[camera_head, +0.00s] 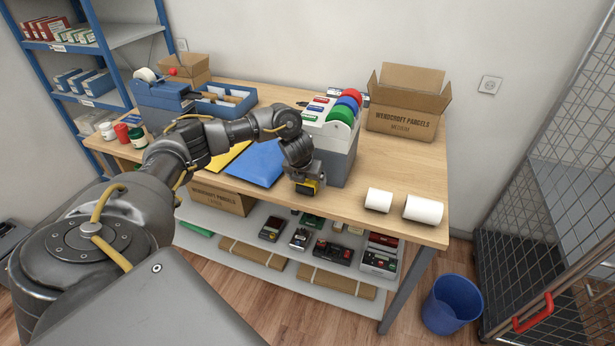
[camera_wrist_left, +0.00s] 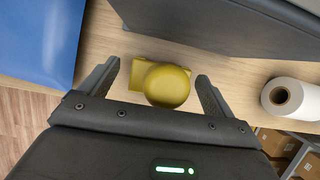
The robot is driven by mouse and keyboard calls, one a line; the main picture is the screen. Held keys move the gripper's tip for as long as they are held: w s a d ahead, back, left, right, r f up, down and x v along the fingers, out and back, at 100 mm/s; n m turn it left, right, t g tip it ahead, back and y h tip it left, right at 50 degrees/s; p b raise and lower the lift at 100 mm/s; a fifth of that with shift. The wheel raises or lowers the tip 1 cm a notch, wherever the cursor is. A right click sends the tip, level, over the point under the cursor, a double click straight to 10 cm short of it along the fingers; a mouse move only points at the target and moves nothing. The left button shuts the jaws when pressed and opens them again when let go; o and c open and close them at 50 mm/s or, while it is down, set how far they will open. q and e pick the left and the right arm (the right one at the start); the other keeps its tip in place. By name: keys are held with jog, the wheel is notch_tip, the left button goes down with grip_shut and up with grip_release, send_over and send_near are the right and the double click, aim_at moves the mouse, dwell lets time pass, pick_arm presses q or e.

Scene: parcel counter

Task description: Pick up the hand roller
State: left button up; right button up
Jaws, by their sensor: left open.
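A yellow object with a large round top and a flatter block behind it (camera_wrist_left: 167,86), probably the hand roller, stands on the wooden counter near its front edge. I cannot tell how high the fingertips are above the counter. My right gripper is not in view.
A grey-and-white dispenser (camera_head: 340,150) with coloured rolls stands close behind the gripper. A blue mailer (camera_head: 257,163) lies to the left. Two white paper rolls (camera_head: 378,200) (camera_head: 423,209) lie to the right. An open carton (camera_head: 403,115) stands at the back right.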

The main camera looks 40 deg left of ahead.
pick_arm(q)
jog(key=shift+c, duration=0.3)
jog(key=c, duration=1.2)
jog(key=shift+r, duration=0.1)
